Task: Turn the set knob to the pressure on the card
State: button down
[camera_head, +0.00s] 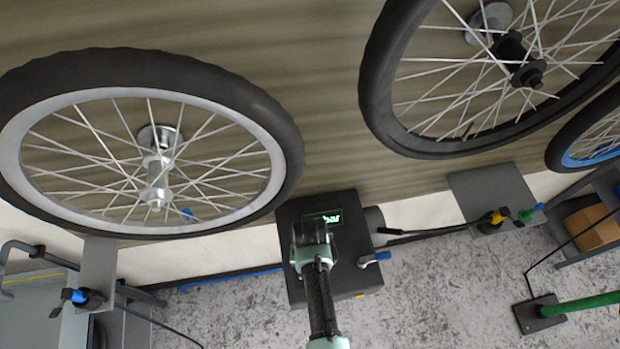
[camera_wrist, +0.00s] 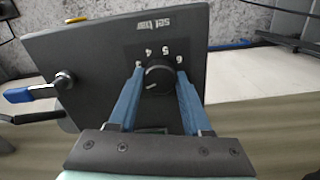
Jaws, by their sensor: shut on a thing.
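The set knob (camera_wrist: 157,82) is a dark round knob on the face of a dark box (camera_wrist: 90,60). White numbers, which seem to run from 3 to 6, and the words "set bar" are printed beside it. My gripper (camera_wrist: 159,73) is shut on the knob, with one blue finger on each side. A pale mark shows on the knob, but its exact reading is unclear. In the head view, my gripper (camera_head: 311,236) covers much of the box (camera_head: 345,270) and hides the knob. A green display (camera_head: 332,218) is partly hidden; "bar" shows. I cannot make out a card.
A silver-rimmed wheel (camera_head: 236,92) hangs at left, and a dark wheel (camera_head: 376,100) at right. A plate with yellow and green fittings (camera_head: 492,195) stands right of the box. Speckled floor (camera_head: 440,290) lies open between.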

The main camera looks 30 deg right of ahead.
jog(key=m+p, duration=0.1)
jog(key=m, duration=0.6)
jog(key=shift+r, duration=0.1)
jog(key=m+p, duration=0.1)
jog(key=m, duration=0.5)
jog(key=shift+m, duration=0.4)
jog(key=shift+c, duration=1.7)
grip_release()
notch_tip(320, 180, up, 13)
